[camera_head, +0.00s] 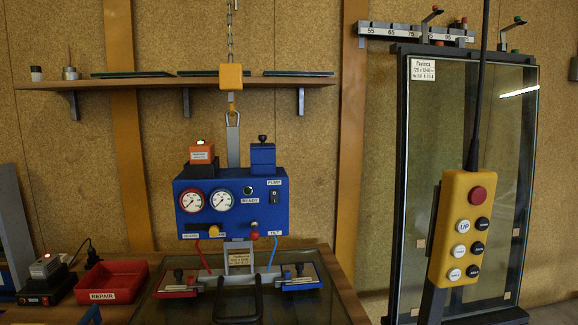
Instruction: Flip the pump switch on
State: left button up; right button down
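A blue control box (231,206) hangs from a chain hoist (231,77) in the middle of the view. The pump switch (273,197) is a small dark switch under the PUMP label (274,183) at the box's upper right. It is too small to tell its position. Two round gauges (207,201) sit at the box's left, with a READY label (250,201) beside them. A red-knobbed lever (254,235) stands at the lower right near the TILT label (275,233). Neither of my grippers can be made out in this view.
A yellow button pendant (461,229) hangs at the right, in front of a framed glass pane (510,130). Under the box are suction pads (298,284) and a black handle (238,318) over a bench. A red REPAIR tray (111,281) stands at the left. A shelf (170,82) runs behind.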

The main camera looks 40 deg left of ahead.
aim_at(273, 194)
jog(key=u, duration=1.75)
